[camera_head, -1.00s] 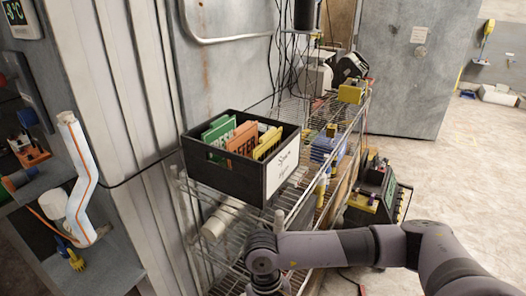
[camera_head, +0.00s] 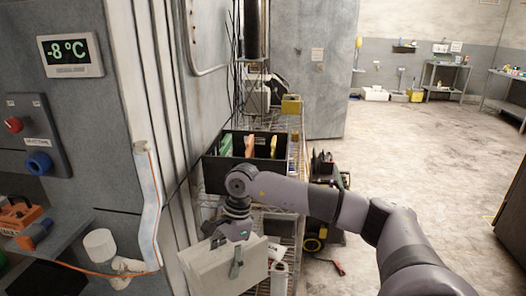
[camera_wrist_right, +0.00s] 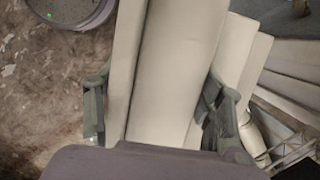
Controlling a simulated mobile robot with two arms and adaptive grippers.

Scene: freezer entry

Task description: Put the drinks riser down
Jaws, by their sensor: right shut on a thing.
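The drinks riser, a pale grey-beige boxy piece with flat panels (camera_head: 207,277), hangs from my right gripper (camera_head: 237,256) at the lower middle of the head view, in front of the wire rack. My right gripper is shut on it. In the right wrist view the riser's pale panels (camera_wrist_right: 178,60) lie between the two fingers of the right gripper (camera_wrist_right: 158,108). The riser's underside and far side are hidden. My left gripper is in neither view.
The wire rack (camera_head: 283,224) stands against the wall, with a black bin (camera_head: 215,172) of coloured cards on it. Open floor (camera_head: 430,150) lies to the right.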

